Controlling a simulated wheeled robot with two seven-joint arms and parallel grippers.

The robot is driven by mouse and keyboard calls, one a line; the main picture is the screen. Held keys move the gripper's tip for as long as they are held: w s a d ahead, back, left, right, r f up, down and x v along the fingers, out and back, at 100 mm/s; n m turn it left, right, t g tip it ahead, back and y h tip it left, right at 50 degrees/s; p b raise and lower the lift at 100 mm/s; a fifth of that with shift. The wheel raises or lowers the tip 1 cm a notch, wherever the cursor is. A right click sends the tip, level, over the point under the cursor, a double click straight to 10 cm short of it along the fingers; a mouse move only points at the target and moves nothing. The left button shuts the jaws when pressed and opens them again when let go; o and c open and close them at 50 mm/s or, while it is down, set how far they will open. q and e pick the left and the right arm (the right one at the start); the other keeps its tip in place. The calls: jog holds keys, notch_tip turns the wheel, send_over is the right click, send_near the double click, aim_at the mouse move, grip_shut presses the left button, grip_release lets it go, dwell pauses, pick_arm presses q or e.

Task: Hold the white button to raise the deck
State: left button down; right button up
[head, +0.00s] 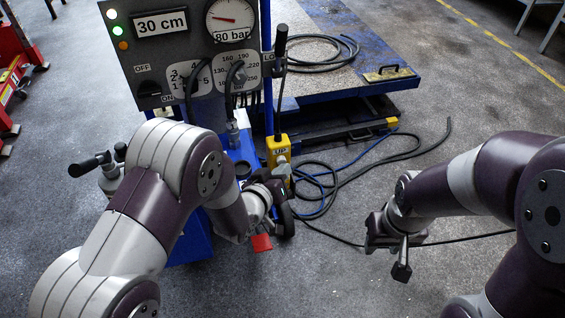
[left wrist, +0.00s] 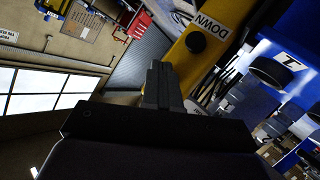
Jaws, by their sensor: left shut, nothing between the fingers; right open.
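The yellow pendant (head: 279,148) hangs beside the control cabinet, with a label and a small pale button (head: 282,160) on its face. My left gripper (head: 281,174) is shut and empty at the pendant's lower end. In the left wrist view, its closed fingers (left wrist: 160,82) overlap the yellow pendant (left wrist: 190,62), beside a black button (left wrist: 196,40) and the word DOWN. The white button does not show there, and contact cannot be told. The deck (head: 335,70) is a blue-edged platform behind. My right gripper (head: 388,254) is open and empty over the floor.
The grey cabinet (head: 190,55) shows a 30 cm display (head: 161,23), an 80 bar gauge (head: 231,19), knobs and an ON/OFF switch. Black and blue hoses (head: 325,185) loop on the floor right of the pendant. Floor around my right gripper is mostly clear.

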pick_arm(q)
jog(key=shift+s+d, duration=0.25)
jog(key=shift+s, duration=0.55)
jog(key=s, duration=0.1)
jog(key=s+d, duration=0.1)
jog(key=s, duration=0.1)
jog(key=s+p, duration=0.1)
jog(key=shift+s+d, duration=0.25)
jog(key=shift+s, duration=0.1)
dwell(1.4)
